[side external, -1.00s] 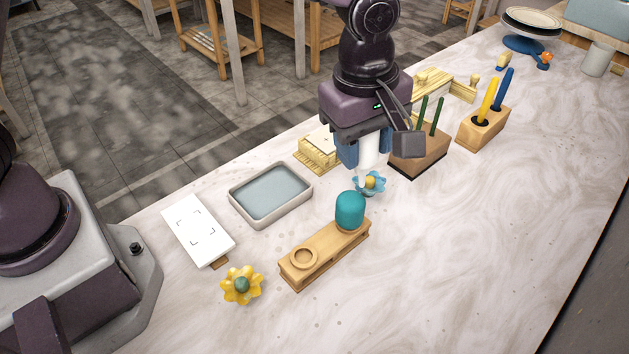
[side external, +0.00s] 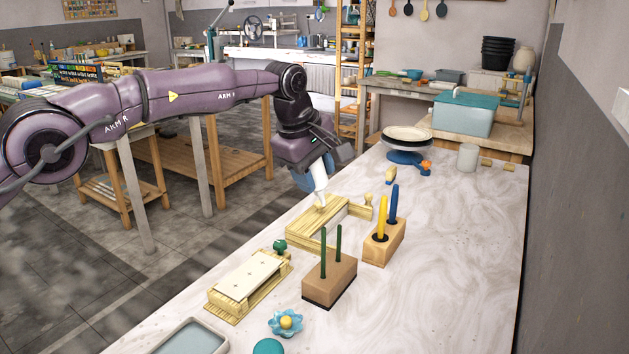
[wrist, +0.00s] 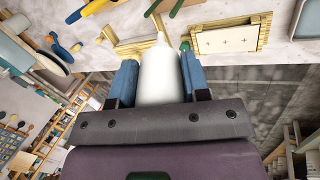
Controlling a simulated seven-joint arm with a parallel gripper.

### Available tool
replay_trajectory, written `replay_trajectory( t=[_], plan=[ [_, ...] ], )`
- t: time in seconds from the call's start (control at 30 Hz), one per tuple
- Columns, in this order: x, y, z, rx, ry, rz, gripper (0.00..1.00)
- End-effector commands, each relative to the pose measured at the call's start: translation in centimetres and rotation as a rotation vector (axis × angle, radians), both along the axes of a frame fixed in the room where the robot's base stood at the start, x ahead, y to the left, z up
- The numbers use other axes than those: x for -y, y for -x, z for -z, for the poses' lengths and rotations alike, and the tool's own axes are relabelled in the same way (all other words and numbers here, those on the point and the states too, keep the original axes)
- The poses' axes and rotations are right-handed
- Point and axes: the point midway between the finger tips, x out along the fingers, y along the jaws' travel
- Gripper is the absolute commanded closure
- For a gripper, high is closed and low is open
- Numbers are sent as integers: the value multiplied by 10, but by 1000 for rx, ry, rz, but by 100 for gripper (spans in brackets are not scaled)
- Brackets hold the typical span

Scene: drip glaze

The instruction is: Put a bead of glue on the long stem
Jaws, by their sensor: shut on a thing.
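My gripper (side external: 316,178) is shut on a white glue bottle (side external: 319,183), held tilted with its narrow nozzle pointing down. The bottle also fills the middle of the wrist view (wrist: 162,78), between my blue fingers. It hangs over the pale wooden frame (side external: 303,238), behind the stem block; I cannot tell whether the nozzle touches the frame. Two thin dark green stems, a left one (side external: 324,252) and a right one (side external: 338,243), stand upright in a brown wooden block (side external: 331,281). The left stem shows longer in the side view. No glue bead is visible on either.
A wooden block (side external: 384,245) holds a yellow and a blue stick. A white card on a wooden stand (side external: 250,277), a blue flower (side external: 285,323) and a tray (side external: 190,338) lie nearer. A turntable (side external: 406,147) stands far back. The right side of the table is clear.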

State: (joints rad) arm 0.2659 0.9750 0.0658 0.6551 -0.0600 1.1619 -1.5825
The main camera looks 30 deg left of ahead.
Motion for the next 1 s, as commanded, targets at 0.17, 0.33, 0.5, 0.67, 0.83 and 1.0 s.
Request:
replay_trajectory(
  t=[0.17, 0.33, 0.5, 0.67, 0.83, 1.0],
  plan=[
    [0, 0, -1, 1, 0, 0, 86],
    [0, 0, 6, -1, -1, 1, 86],
    [0, 1, 20, -2, -1, 1, 86],
    [0, 0, 32, 0, 0, 1, 86],
    [0, 0, 37, 0, 0, 1, 86],
    [0, 0, 38, 1, 0, 1, 86]
  ],
)
